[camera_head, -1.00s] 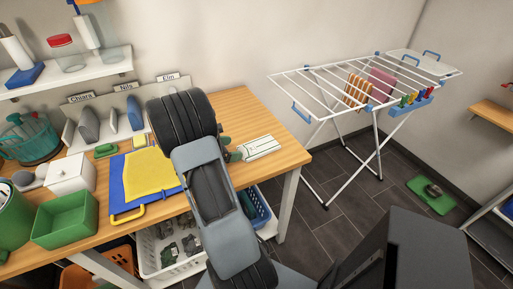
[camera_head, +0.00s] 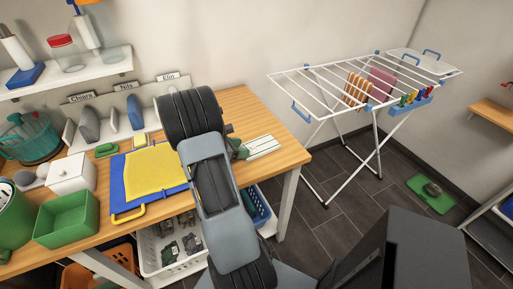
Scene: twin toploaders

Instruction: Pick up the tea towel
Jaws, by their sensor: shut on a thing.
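The tea towel (camera_head: 263,145) is a folded white cloth with green stripes. It lies flat near the right end of the wooden table. My gripper (camera_head: 238,148) is at the left edge of the towel, low over the table, and is shut on it. My arm hides most of the gripper and perhaps part of the towel's left side.
A yellow cloth (camera_head: 155,170) lies on a blue board (camera_head: 117,190) left of my arm. A green bin (camera_head: 66,221) and a white box (camera_head: 72,174) stand further left. A drying rack (camera_head: 330,120) with hung cloths stands right, beyond a floor gap.

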